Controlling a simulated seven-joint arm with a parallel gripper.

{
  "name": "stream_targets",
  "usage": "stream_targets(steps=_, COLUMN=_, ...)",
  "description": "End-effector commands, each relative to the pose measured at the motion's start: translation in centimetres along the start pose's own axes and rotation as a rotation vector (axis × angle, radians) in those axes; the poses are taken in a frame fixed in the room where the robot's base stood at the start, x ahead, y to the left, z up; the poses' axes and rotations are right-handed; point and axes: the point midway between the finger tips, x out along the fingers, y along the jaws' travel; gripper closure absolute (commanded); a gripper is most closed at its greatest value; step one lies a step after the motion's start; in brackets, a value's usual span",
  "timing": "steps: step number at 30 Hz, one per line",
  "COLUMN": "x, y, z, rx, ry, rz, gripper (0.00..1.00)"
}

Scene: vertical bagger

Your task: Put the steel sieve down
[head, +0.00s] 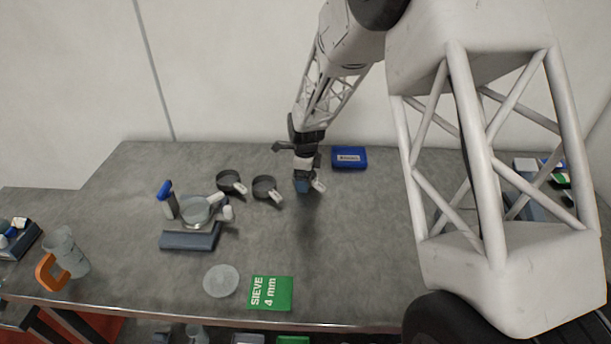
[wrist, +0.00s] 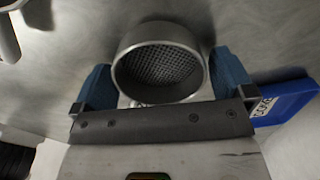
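The steel sieve (wrist: 165,66) is a round metal cup with a mesh bottom, seen between the two blue fingers in the wrist view. My gripper (head: 304,187) is low over the back middle of the grey table in the head view. Its fingers press against both sides of the sieve's wall. In the head view the fingers mostly hide the sieve, and a pale handle shows at their right. A dark shadow lies on the table just below. I cannot tell whether the sieve touches the table.
Two similar handled cups, one (head: 231,182) and another (head: 266,188), stand left of my gripper. A blue box (head: 349,157) is behind to the right. The middle front is clear.

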Motion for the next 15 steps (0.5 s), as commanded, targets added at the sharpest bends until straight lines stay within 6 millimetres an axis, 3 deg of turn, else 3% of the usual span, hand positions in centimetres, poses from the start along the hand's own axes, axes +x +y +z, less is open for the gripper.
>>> stream_targets(steps=8, x=-0.3, y=0.0, z=0.0, rx=0.000, ry=0.000, rz=0.000, gripper=0.00)
stream_targets(steps=15, x=-2.2, y=0.0, z=0.0, rx=0.000, ry=-0.001, rz=-0.002, gripper=0.00)
